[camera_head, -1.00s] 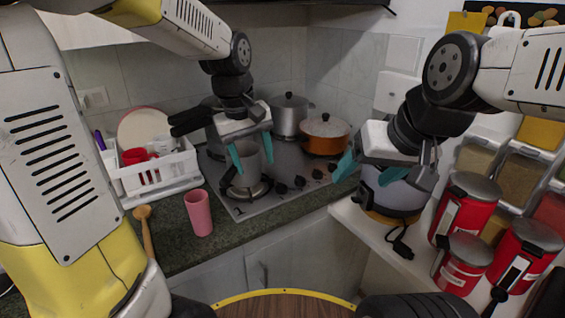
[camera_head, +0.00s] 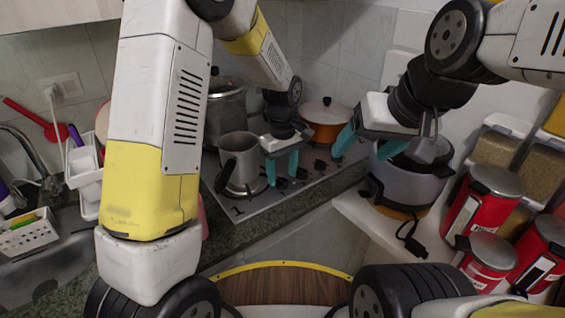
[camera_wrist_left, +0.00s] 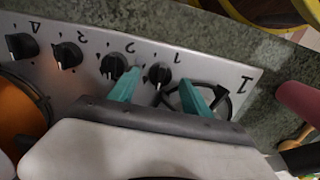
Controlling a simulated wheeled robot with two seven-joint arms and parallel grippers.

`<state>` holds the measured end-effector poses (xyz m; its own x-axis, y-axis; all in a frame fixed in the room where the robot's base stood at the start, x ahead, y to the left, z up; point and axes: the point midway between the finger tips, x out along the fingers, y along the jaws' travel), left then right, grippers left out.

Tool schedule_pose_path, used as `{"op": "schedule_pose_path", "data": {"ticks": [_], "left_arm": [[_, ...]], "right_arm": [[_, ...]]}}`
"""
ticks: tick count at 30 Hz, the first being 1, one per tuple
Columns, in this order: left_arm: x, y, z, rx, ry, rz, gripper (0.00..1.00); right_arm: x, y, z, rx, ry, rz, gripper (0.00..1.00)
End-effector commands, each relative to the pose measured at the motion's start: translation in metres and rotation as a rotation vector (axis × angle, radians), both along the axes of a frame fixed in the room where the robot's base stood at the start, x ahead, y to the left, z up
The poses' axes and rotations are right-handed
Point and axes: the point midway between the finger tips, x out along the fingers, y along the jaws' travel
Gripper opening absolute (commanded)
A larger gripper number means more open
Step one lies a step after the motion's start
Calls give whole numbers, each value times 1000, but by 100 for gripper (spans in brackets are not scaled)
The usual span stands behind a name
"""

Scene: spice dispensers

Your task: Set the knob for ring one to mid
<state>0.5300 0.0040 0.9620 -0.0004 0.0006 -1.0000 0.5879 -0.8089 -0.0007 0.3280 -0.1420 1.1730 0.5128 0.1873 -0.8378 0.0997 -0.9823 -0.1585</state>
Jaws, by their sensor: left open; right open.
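The black knob for ring one (camera_wrist_left: 158,77) sits on the grey cooktop (camera_wrist_left: 238,66) beside a printed 1 in the left wrist view. My left gripper (camera_wrist_left: 160,80) is open, its teal fingers on either side of this knob; I cannot tell whether they touch it. In the head view my left gripper (camera_head: 282,178) is over the front of the cooktop (camera_head: 238,208), at the knob row's left end. The knob's exact setting is unclear.
A grey metal pot (camera_head: 240,160) stands on the front-left ring, close left of my left gripper. An orange pot (camera_head: 325,118) stands behind. Three other knobs (camera_wrist_left: 113,65) continue the row. A grey cooker (camera_head: 405,185) and red canisters (camera_head: 475,210) are at right.

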Motion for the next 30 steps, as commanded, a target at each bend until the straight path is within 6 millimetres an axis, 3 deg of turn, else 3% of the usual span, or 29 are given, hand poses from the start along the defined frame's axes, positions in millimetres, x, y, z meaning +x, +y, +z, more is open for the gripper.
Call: {"op": "schedule_pose_path", "data": {"ticks": [11,20,30], "left_arm": [[0,0,-9,-1,-1,0,57],[0,0,-9,-1,-1,0,2],[0,0,-9,-2,-1,-45,0]], "right_arm": [[0,0,0,0,0,0,72],[0,0,0,0,0,0,72],[0,0,0,0,0,0,72]]}}
